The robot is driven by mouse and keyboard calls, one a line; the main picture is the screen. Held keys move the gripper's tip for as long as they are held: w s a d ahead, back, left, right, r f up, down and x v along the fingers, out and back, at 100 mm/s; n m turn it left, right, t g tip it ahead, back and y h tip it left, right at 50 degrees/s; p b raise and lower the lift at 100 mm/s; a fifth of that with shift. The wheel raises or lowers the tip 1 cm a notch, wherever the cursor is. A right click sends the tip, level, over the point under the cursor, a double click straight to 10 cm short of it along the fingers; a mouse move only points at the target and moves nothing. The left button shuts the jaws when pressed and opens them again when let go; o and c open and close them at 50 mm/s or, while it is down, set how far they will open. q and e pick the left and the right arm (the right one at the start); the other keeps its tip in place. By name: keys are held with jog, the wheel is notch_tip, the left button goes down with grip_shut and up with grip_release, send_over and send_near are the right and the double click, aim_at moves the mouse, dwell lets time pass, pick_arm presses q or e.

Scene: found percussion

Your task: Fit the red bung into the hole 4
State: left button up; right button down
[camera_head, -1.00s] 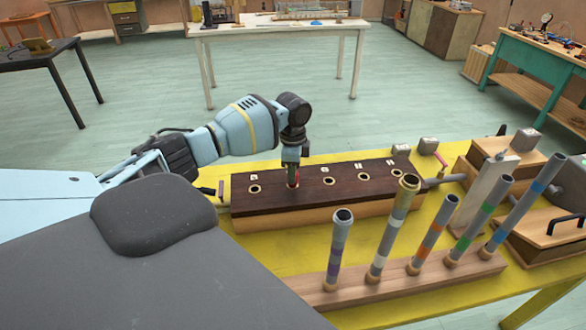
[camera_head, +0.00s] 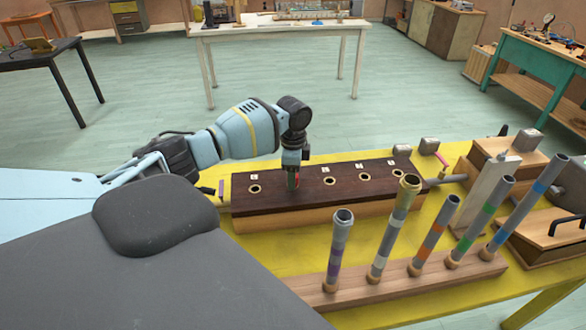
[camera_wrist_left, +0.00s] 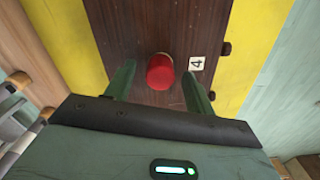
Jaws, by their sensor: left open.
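The red bung (camera_wrist_left: 160,74) stands upright on the dark top of the long block, beside the label 4 (camera_wrist_left: 196,63) in the left wrist view. The hole under it is hidden, so how deep it sits cannot be told. My left gripper (camera_wrist_left: 158,80) is open, with one finger on each side of the bung and a visible gap to both. In the head view, my left gripper (camera_head: 293,183) points down at the block, and a little red shows by its fingers. My right gripper is not in view.
The dark-topped block (camera_head: 310,193) has other open holes, such as one at its left end (camera_head: 255,188). A wooden rack (camera_head: 345,291) with several upright banded tubes stands in front. Wooden boxes (camera_head: 505,160) stand to the right on the yellow table (camera_head: 250,241).

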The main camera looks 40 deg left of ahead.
pick_arm(q)
jog(key=shift+r, duration=0.1)
jog(key=shift+r, duration=3.8)
